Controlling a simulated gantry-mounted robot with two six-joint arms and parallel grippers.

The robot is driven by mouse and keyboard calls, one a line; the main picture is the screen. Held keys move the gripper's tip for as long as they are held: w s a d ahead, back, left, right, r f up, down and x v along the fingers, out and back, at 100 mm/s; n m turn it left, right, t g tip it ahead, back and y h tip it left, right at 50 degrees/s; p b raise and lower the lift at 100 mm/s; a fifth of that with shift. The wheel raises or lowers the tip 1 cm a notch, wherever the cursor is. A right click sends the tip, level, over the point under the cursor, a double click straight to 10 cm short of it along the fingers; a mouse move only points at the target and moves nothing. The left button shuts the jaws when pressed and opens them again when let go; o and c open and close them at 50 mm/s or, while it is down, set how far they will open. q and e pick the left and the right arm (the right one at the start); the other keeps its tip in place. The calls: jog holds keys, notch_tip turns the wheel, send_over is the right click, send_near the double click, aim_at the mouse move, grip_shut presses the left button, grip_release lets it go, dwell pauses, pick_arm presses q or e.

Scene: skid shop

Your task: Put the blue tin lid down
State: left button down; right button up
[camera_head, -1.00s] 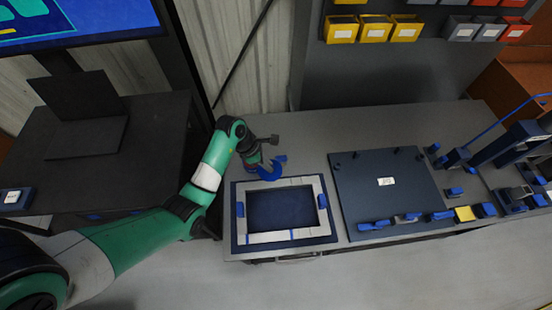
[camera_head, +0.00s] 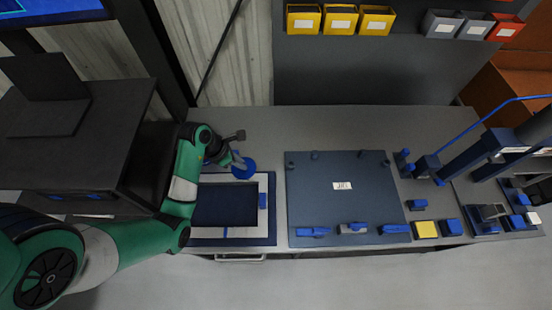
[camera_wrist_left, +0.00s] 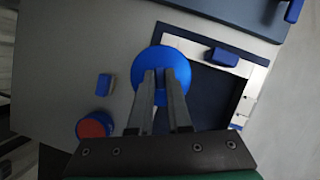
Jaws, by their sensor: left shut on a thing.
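The blue tin lid (camera_head: 243,166) is a round blue disc at the back edge of the light frame in the head view. In the left wrist view the lid (camera_wrist_left: 143,68) overlaps a corner of the frame's dark base. My left gripper (camera_wrist_left: 160,76) is shut on the lid, with both fingers reaching over its face. In the head view the left gripper (camera_head: 234,160) is partly hidden by its own wrist. Whether the lid touches the surface below, I cannot tell. My right gripper is not in view.
The light frame (camera_head: 268,205) surrounds a dark blue recess. A blue tin with a red-brown top (camera_wrist_left: 92,125) and a small blue block (camera_wrist_left: 104,86) stand on the grey bench. A dark board (camera_head: 340,205) lies right of the frame. Bare bench (camera_head: 300,128) lies behind.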

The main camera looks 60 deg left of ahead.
pick_arm(q)
jog(key=shift+s+a, duration=0.3)
jog(key=shift+s, duration=0.1)
jog(key=w+a+f+b, duration=0.2)
jog(key=w+f, duration=0.1)
jog(key=w+a+f+b, duration=0.2)
jog(key=w+f+b, duration=0.1)
jog(key=w, duration=0.1)
jog(key=w+a+f+b, duration=0.2)
jog(key=w+f, duration=0.1)
jog(key=w, duration=0.1)
jog(key=shift+w+a, duration=0.2)
jog(key=shift+w+a+f+b, duration=0.2)
jog(key=shift+w+f+b, duration=0.1)
jog(key=shift+w+b, duration=0.15)
jog(key=shift+f+b, duration=1)
jog(key=shift+f, duration=0.7)
